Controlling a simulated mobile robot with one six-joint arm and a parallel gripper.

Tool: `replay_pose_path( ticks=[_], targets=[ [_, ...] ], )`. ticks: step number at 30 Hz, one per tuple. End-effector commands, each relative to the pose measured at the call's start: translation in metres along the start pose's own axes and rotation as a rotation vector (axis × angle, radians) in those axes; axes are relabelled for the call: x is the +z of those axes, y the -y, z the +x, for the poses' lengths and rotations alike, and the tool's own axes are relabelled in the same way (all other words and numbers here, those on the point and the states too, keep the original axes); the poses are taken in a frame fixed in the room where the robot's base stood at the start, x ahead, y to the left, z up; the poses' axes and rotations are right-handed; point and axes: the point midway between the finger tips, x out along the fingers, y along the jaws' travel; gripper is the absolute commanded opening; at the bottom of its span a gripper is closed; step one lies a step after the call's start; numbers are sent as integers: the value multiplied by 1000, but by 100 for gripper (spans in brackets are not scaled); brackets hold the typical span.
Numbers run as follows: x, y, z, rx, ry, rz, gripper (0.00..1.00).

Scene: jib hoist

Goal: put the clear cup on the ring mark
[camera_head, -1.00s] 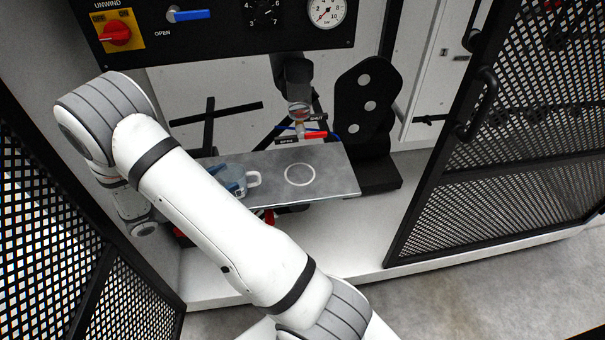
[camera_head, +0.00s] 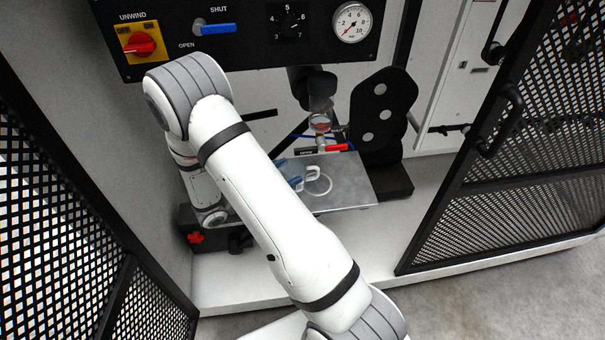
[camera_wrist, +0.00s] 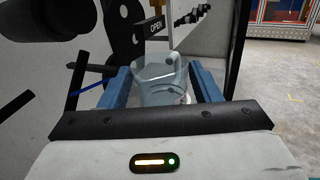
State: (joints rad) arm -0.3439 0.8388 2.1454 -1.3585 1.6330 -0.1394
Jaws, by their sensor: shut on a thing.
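The clear cup (camera_head: 293,171) with its pale handle is over the left side of the ring mark (camera_head: 319,187) in the head view. The ring is a thin white circle on the grey metal plate (camera_head: 352,185); its left part is covered. I cannot tell if the cup touches the plate. In the wrist view the cup (camera_wrist: 160,84) is upright between the two blue fingers of my gripper (camera_wrist: 162,86), which is shut on it. In the head view my arm hides most of the gripper; a bit of blue finger shows by the cup.
A valve with a red lever (camera_head: 335,148) is behind the plate, under a dark hanging cylinder (camera_head: 312,88). A black bracket with grey discs (camera_head: 382,115) stands at the plate's right. A control panel (camera_head: 240,35) is above. Mesh doors (camera_head: 530,130) flank both sides.

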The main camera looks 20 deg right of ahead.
Motion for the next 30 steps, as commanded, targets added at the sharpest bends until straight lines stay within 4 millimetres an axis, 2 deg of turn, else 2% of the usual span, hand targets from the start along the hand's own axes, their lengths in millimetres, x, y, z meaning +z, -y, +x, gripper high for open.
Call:
replay_pose_path(
  ticks=[1,3,6,10,14,21,30],
  targets=[
    [0,1,16,-6,0,-1,32],
    [-1,1,33,-5,0,0,32],
    [-1,0,54,-2,1,1,32],
    [-2,0,69,0,1,1,32],
    [-5,-1,73,4,0,0,32],
    [-36,0,71,4,0,-2,32],
    [-38,-1,71,4,1,0,32]
  ],
)
